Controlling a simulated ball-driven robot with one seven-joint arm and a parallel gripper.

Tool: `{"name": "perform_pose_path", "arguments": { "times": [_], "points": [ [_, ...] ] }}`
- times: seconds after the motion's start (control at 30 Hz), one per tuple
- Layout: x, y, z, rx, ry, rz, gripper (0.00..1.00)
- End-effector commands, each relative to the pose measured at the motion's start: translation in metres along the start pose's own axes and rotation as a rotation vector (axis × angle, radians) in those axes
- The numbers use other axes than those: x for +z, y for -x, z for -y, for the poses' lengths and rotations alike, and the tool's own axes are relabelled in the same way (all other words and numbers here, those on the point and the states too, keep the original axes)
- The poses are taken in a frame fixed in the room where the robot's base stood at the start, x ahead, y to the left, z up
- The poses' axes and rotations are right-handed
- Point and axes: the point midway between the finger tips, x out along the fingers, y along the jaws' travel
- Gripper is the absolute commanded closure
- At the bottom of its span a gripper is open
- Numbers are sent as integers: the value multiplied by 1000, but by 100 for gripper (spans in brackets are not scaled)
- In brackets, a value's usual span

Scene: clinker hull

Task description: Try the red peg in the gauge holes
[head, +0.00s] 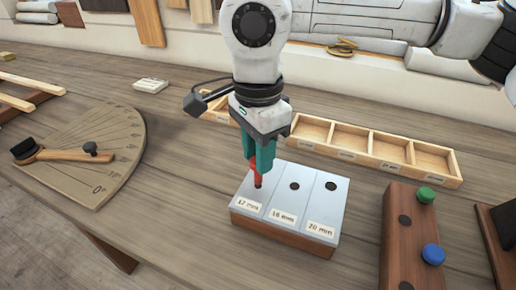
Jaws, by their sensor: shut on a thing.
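My gripper (258,160) points down over the left part of the gauge block and is shut on the red peg (257,175). The gauge block (281,217) has a pale metal top on a brown wooden base, with holes labelled 12 mm, 16 mm and 20 mm. The peg's lower end is at the 12 mm hole (258,187); I cannot tell how far it is in. The 16 mm hole (294,186) and the 20 mm hole (330,186) are empty.
A dark wooden peg stand (394,238) at the right holds a green peg (426,195) and a blue peg (433,254). A compartmented wooden tray (345,155) lies behind the block. A protractor board (75,183) with a wooden-handled tool (62,155) lies left.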

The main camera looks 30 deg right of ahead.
Motion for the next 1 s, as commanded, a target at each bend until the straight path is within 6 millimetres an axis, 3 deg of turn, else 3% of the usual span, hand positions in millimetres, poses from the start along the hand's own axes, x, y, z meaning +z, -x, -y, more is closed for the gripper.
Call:
{"name": "perform_pose_path", "arguments": {
  "times": [1.0],
  "points": [
    [0, -8, 0, 0, 0, 0, 97]
  ]
}}
